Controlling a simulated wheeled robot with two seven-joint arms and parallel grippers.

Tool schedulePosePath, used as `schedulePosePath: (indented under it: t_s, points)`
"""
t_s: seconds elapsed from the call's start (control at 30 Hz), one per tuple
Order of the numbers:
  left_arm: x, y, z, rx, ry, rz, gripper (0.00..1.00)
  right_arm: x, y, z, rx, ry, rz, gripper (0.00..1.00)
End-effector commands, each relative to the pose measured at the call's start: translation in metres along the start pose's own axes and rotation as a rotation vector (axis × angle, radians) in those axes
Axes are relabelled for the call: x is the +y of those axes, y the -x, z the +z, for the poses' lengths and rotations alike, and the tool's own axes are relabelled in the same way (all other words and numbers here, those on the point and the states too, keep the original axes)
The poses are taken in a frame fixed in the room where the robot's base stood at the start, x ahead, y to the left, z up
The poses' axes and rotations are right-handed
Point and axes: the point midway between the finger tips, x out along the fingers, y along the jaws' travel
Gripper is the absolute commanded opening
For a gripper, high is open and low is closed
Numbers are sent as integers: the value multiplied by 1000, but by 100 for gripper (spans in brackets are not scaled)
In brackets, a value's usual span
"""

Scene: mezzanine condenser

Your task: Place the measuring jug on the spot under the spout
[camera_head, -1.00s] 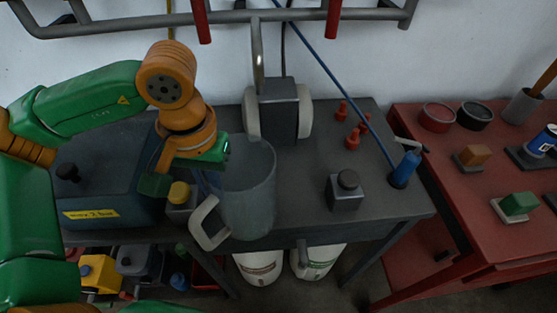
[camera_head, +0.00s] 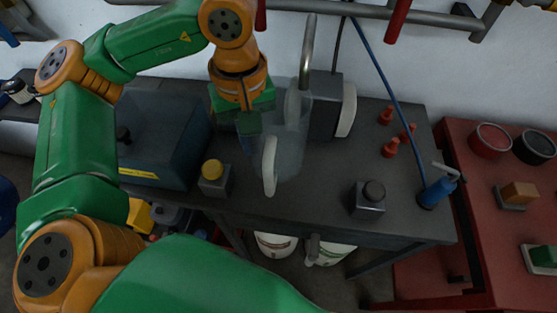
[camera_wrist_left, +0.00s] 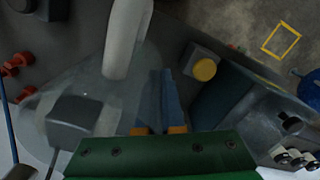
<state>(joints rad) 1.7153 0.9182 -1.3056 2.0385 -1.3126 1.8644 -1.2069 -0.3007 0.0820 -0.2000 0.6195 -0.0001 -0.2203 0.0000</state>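The measuring jug (camera_head: 291,150) is clear, with a pale handle (camera_head: 269,165) turned toward me in the head view. My left gripper (camera_head: 250,138) is at the jug's left side. In the left wrist view its two blue fingers (camera_wrist_left: 164,100) are close together at the clear jug wall (camera_wrist_left: 62,88), beside the handle (camera_wrist_left: 125,38); it looks shut on the wall. A steel pipe (camera_head: 307,55), seemingly the spout, rises behind the jug by a grey block with pale cheeks (camera_head: 326,106). The spot under it is not visible. Whether the jug touches the bench is unclear. My right gripper is out of view.
A dark blue box (camera_head: 165,145) and a yellow-knobbed block (camera_head: 214,178) stand left of the jug. A black-knobbed block (camera_head: 368,198), red pegs (camera_head: 390,148) and a blue bottle (camera_head: 438,190) are to the right. Bare bench (camera_head: 315,195) lies between.

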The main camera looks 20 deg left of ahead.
Motion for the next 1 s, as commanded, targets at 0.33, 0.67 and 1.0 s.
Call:
schedulePosePath:
  t_s: [0.33,0.67,1.0]
  points:
    - [44,-53,3,-2,-3,-6,0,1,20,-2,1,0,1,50]
    - [43,-84,2,0,1,0,0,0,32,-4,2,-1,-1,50]
    - [43,-87,2,0,1,-2,34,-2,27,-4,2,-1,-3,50]
